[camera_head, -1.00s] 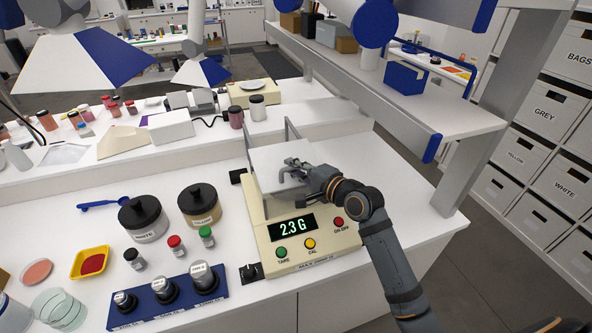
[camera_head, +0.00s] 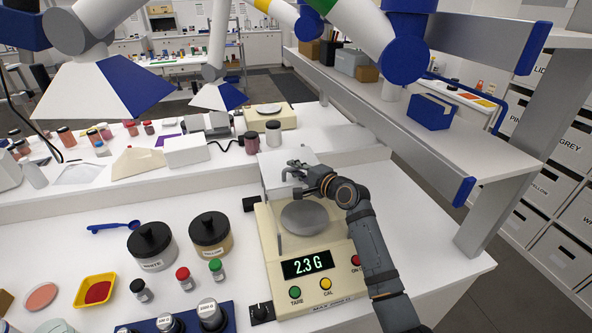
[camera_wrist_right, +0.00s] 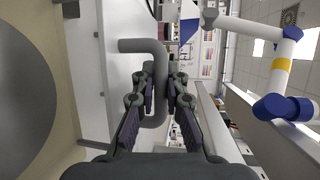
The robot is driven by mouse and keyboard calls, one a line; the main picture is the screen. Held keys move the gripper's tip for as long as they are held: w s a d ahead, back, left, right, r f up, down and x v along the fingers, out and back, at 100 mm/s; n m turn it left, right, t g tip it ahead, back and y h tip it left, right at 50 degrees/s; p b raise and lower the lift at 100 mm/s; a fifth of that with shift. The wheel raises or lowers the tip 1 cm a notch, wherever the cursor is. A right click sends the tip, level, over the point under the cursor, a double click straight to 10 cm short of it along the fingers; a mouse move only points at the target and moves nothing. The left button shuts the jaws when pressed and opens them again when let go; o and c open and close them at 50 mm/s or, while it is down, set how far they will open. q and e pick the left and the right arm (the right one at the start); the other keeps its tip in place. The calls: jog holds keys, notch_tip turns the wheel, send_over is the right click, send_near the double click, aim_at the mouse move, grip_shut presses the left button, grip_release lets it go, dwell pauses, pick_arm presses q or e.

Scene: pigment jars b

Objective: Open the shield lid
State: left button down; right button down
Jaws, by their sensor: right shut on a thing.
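The balance (camera_head: 320,255) stands on the white bench with its display reading 2.3 G. Its round grey pan (camera_head: 305,217) is uncovered from above. The pale shield lid (camera_head: 277,164) sits towards the back of the balance, behind the pan. My right gripper (camera_head: 296,172) is at the lid, reaching in from the right. In the right wrist view its fingers (camera_wrist_right: 157,100) are shut on the grey bent lid handle (camera_wrist_right: 135,45), and the pan (camera_wrist_right: 22,95) shows at the left edge. My left gripper is not in view.
Two black-lidded jars (camera_head: 152,246), small vials (camera_head: 184,279) and a blue weight block (camera_head: 228,318) stand left of the balance. A raised shelf (camera_head: 420,130) with a blue box (camera_head: 430,111) runs at the back right. Bare bench lies right of the balance.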

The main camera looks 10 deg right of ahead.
jog(key=c, duration=1.4)
grip_release()
jog(key=shift+o, duration=0.2)
jog(key=shift+s, duration=0.1)
jog(key=v, duration=1.1)
jog(key=shift+s+d, duration=0.2)
jog(key=shift+s, duration=0.15)
jog(key=shift+r, duration=0.15)
